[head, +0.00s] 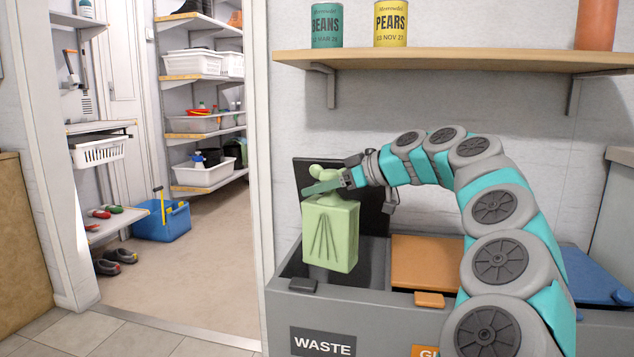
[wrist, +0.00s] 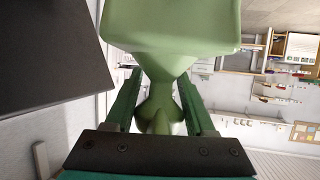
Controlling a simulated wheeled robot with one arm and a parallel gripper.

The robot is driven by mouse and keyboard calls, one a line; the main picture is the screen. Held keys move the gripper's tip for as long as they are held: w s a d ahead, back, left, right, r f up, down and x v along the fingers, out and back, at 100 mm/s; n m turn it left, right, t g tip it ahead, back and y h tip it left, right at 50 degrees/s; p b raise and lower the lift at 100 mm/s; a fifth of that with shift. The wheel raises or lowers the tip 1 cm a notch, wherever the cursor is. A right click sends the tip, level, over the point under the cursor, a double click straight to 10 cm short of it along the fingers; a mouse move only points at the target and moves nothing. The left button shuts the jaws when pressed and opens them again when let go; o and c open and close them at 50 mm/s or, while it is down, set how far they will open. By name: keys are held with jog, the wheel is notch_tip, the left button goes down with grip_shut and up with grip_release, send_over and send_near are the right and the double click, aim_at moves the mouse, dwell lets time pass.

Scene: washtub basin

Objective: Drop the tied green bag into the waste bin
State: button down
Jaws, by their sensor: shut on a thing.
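The tied green bag (head: 331,234) hangs upright from my gripper (head: 325,188), which is shut on its knotted neck. In the head view the bag is over the open waste compartment, its lower part near the level of the bin's rim. The waste bin (head: 322,311) is grey with a WASTE label on its front, and its dark lid (head: 312,176) stands raised behind the bag. In the wrist view the bag (wrist: 175,30) fills the top middle, with its neck between the two green fingers (wrist: 158,105). The dark lid (wrist: 45,55) shows at the left. The bottom of the compartment is hidden.
Right of the waste compartment are an orange lid (head: 432,262) and a blue lid (head: 592,277), both closed. A wooden shelf (head: 450,61) with cans runs above my arm. A doorway to a storage room with a blue crate (head: 162,221) opens at the left.

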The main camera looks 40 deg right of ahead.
jog(key=shift+w+d+f+p, duration=0.1)
jog(key=shift+w+d+p, duration=1.05)
jog(key=shift+d, duration=0.2)
notch_tip(320, 180, down, 7)
jog(key=b, duration=0.6)
jog(key=shift+b, duration=0.35)
jog(key=shift+f, duration=0.1)
jog(key=shift+c, duration=0.8)
grip_release()
jog(key=v, duration=0.8)
jog(key=shift+p, duration=0.35)
jog(key=shift+a, duration=0.1)
